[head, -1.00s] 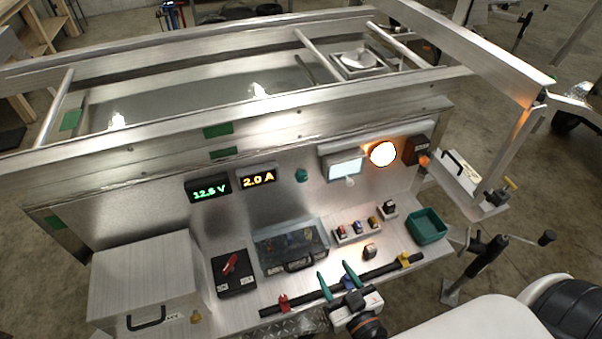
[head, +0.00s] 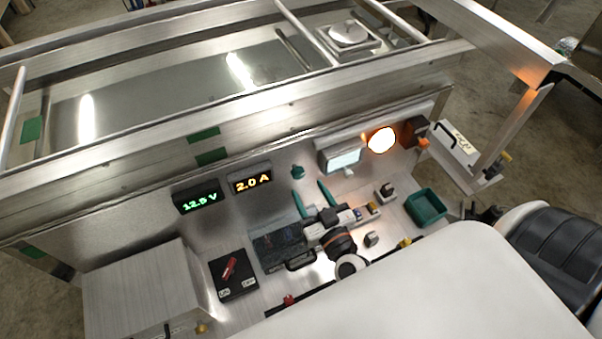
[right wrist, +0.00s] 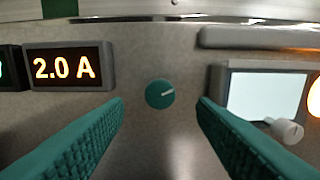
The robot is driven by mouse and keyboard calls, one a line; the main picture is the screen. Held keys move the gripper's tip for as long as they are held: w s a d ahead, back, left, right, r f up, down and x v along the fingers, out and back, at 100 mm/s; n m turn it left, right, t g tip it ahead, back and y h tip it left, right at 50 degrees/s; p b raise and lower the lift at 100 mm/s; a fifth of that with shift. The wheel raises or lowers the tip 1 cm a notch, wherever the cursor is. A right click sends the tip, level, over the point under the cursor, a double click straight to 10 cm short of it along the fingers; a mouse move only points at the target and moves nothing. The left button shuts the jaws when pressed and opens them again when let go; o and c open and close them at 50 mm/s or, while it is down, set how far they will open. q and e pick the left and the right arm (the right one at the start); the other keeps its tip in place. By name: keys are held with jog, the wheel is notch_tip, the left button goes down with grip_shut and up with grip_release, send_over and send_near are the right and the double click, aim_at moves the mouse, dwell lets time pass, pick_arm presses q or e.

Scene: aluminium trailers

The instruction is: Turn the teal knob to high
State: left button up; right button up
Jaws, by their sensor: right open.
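The teal knob (head: 298,172) sits on the upright metal panel, between the orange "2.0 A" display (head: 251,182) and a lit white lamp (head: 342,157). In the right wrist view the knob (right wrist: 160,94) is round, with a pale pointer line aimed right and slightly up. My right gripper (head: 312,194) is open, its two teal fingers pointing up at the panel just below the knob. In the right wrist view the knob lies in the gap between the fingertips (right wrist: 160,103), ahead of them and not visibly touched. My left gripper is not in view.
A green "12.5 V" display (head: 198,198) is left of the amber one. A round glowing orange lamp (head: 382,140) is at the right. On the shelf below are a black box with a red switch (head: 232,273), a clear-lidded case (head: 272,248) and a teal bin (head: 427,207).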

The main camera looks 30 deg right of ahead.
aim_at(300, 176)
jog(key=w, duration=0.4)
jog(key=shift+w+d+p, duration=0.1)
jog(key=shift+w+p, duration=0.2)
jog(key=shift+w, duration=0.45)
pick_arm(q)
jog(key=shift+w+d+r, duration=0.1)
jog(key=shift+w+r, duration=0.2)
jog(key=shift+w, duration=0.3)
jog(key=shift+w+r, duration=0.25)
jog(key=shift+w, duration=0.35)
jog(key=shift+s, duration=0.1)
pick_arm(e)
jog(key=shift+c, duration=1.1)
jog(key=c, duration=0.7)
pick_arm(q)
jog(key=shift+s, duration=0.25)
pick_arm(e)
jog(key=shift+c, duration=0.2)
